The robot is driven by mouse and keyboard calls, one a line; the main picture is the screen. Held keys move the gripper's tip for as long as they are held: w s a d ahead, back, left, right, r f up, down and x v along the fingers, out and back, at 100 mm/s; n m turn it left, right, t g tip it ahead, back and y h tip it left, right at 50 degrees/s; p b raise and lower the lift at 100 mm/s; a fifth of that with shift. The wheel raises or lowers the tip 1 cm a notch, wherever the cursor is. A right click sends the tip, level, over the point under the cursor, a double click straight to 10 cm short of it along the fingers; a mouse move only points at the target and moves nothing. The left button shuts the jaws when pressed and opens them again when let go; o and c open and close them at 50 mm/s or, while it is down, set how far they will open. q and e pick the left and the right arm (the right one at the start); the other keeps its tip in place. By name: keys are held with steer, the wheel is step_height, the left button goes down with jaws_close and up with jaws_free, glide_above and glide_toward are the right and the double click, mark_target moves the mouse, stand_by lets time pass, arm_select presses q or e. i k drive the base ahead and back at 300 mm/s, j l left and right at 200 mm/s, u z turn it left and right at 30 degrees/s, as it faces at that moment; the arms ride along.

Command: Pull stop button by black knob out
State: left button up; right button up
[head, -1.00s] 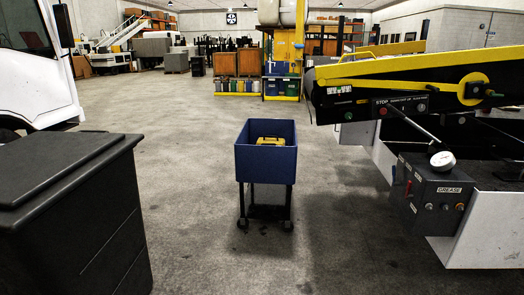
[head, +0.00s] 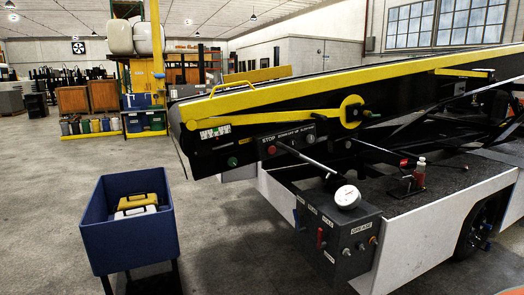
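The belt loader's side panel (head: 290,137) is right of the picture's middle, below the yellow rail. A red stop button (head: 271,149) sits on it under a label reading STOP. A dark round knob (head: 310,139) is to its right on the same panel. At this size I cannot tell whether the stop button is in or out. Neither of my grippers is in view.
A rod slants down from the panel to the gauge area. A blue cart (head: 130,243) with cases stands at the left. Floor is open between cart and loader.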

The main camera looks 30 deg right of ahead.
mark_target(272, 150)
steer(key=i+l, duration=0.3)
steer(key=l, duration=0.15)
steer(key=i+l+u, duration=0.15)
steer(key=i+l, duration=0.2)
